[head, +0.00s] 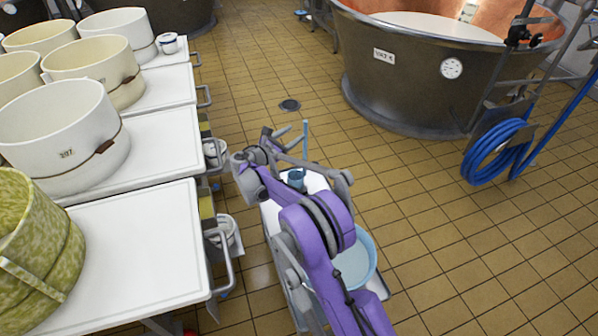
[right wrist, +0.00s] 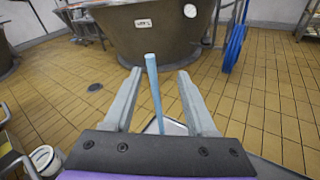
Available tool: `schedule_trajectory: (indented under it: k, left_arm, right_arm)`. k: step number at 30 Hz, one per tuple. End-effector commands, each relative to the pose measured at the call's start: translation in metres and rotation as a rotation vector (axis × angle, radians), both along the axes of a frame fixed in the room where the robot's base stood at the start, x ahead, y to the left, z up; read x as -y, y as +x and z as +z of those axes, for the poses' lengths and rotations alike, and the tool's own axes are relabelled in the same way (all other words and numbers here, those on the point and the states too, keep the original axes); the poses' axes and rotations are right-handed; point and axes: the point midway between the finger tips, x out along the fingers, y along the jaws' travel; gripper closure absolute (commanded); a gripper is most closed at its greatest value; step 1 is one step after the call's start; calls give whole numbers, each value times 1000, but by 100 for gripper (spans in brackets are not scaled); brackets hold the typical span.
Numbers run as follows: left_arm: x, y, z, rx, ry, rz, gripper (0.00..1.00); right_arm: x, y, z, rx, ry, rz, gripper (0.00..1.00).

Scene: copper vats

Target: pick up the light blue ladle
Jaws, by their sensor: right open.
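The light blue ladle has a straight handle (head: 305,141) that stands upright, with a darker blue cup (head: 296,180) low at its foot. It is on a small white-topped cart, partly hidden behind my purple right arm. My right gripper (head: 291,134) is open at the ladle's handle. In the right wrist view the handle (right wrist: 153,88) rises between the two spread grey fingers (right wrist: 160,73), with a gap on each side. The ladle's cup is hidden there. My left gripper is out of view.
A light blue basin (head: 357,262) sits beside my right arm. White tables (head: 130,265) with several round moulds (head: 60,140) stand at the left. A large copper vat (head: 420,85) and a coiled blue hose (head: 490,155) are at the right. Tiled floor between is clear.

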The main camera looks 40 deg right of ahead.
Motion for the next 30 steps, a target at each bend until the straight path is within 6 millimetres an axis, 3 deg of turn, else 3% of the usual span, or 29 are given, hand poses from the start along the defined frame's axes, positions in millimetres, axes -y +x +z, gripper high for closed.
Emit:
schedule_trajectory:
  k: [1,6,11,30]
  left_arm:
    - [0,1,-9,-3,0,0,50]
    - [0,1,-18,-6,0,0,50]
    - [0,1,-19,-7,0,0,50]
    - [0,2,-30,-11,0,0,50]
  right_arm:
    - [6,9,-17,-41,-52,3,43]
    - [14,22,-34,-129,-169,10,43]
    - [25,28,-37,-149,-194,9,43]
    - [109,51,-46,-145,-190,9,43]
